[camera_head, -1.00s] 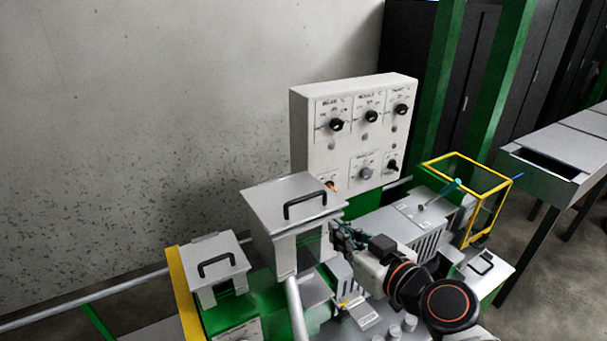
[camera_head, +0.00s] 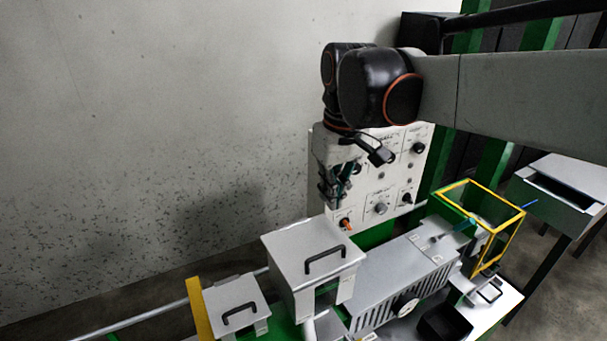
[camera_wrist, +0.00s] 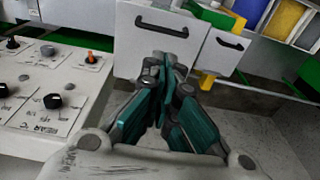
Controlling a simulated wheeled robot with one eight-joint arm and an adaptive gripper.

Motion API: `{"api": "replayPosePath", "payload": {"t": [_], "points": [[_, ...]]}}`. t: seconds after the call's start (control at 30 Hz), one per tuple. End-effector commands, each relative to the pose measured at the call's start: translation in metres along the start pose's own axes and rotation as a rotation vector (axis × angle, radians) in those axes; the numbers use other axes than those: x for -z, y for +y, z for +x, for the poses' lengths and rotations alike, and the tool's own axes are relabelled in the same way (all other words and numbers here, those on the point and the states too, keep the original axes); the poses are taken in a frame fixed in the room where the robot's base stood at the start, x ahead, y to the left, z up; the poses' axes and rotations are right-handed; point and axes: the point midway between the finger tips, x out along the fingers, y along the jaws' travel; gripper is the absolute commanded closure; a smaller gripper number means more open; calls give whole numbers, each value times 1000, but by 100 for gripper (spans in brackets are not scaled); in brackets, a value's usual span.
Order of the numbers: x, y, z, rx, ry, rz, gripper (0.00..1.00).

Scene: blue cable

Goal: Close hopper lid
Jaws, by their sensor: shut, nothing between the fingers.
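The larger grey hopper has a flat lid (camera_head: 285,255) with a black handle (camera_head: 325,260). The lid lies across the hopper top, and I make out no raised edge. My gripper (camera_head: 335,196) hangs above and behind it, in front of the white control panel, apart from the lid. In the wrist view, the larger lid (camera_wrist: 140,62) and its handle lie beyond my fingertips (camera_wrist: 162,66). My teal-padded fingers meet and hold nothing. A smaller grey lid (camera_head: 222,296) with its own black handle is at the lower left, and also shows in the wrist view (camera_wrist: 218,58).
The control panel (camera_head: 395,190) with black knobs and an orange knob (camera_head: 345,223) stands close to my gripper. A yellow-framed guard (camera_head: 502,238) and a ribbed grey housing (camera_head: 400,275) are at right. The wall behind is bare.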

Motion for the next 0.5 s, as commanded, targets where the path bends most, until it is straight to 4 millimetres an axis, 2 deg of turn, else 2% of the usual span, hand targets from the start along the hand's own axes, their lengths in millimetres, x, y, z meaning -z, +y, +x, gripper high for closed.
{"api": "replayPosePath", "payload": {"t": [0.17, 0.5], "points": [[0, 0, 17, -3, -4, 1, 100], [0, 0, 80, -1, -2, 0, 100]]}}
